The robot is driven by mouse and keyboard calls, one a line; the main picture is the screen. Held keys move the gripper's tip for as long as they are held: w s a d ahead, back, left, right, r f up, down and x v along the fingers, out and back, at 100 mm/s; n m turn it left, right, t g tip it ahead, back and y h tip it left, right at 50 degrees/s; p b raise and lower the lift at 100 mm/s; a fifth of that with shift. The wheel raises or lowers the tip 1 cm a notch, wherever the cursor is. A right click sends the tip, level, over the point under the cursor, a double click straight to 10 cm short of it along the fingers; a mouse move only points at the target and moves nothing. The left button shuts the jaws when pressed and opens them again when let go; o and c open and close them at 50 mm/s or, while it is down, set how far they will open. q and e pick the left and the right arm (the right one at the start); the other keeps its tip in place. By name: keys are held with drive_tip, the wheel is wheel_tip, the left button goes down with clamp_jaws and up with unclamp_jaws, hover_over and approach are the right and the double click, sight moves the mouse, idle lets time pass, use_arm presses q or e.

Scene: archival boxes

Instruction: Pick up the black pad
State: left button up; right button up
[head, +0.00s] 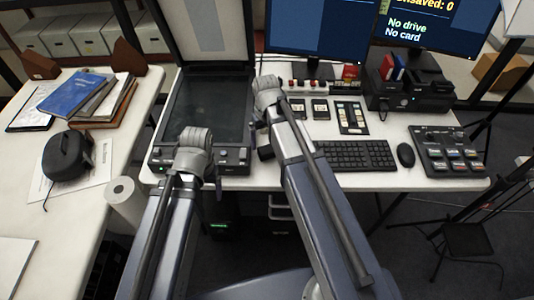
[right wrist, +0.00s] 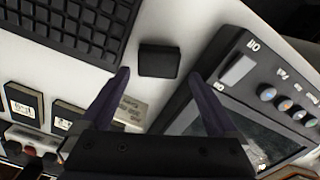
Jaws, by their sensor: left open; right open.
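The black pad (right wrist: 159,60) is a small dark block with rounded corners, lying on the white desk between the keyboard and the scanner. In the head view the pad (head: 265,153) shows only in part, beside my right arm. My right gripper (right wrist: 160,76) is open, with its fingertips on either side of the pad's near end in the picture; I cannot tell how high above the desk they are. In the head view my right gripper (head: 254,130) is mostly hidden by its wrist. My left gripper (head: 216,186) is open and empty near the scanner's front edge.
The open flatbed scanner (head: 205,110) stands left of the pad. The keyboard (head: 355,155), mouse (head: 405,155) and button panel (head: 448,150) are to the right. A side table on the left holds books (head: 75,95) and a black case (head: 67,156).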

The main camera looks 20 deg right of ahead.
sight(267, 149)
drive_tip(key=shift+s+d+f+b, duration=0.1)
drive_tip(key=shift+f+b, duration=2.45)
drive_tip(key=shift+f, duration=0.1)
drive_tip(key=shift+r, duration=0.1)
drive_tip(key=c, duration=1.3)
drive_tip(key=shift+o, duration=0.2)
wheel_tip(267, 149, up, 10)
drive_tip(key=p, duration=1)
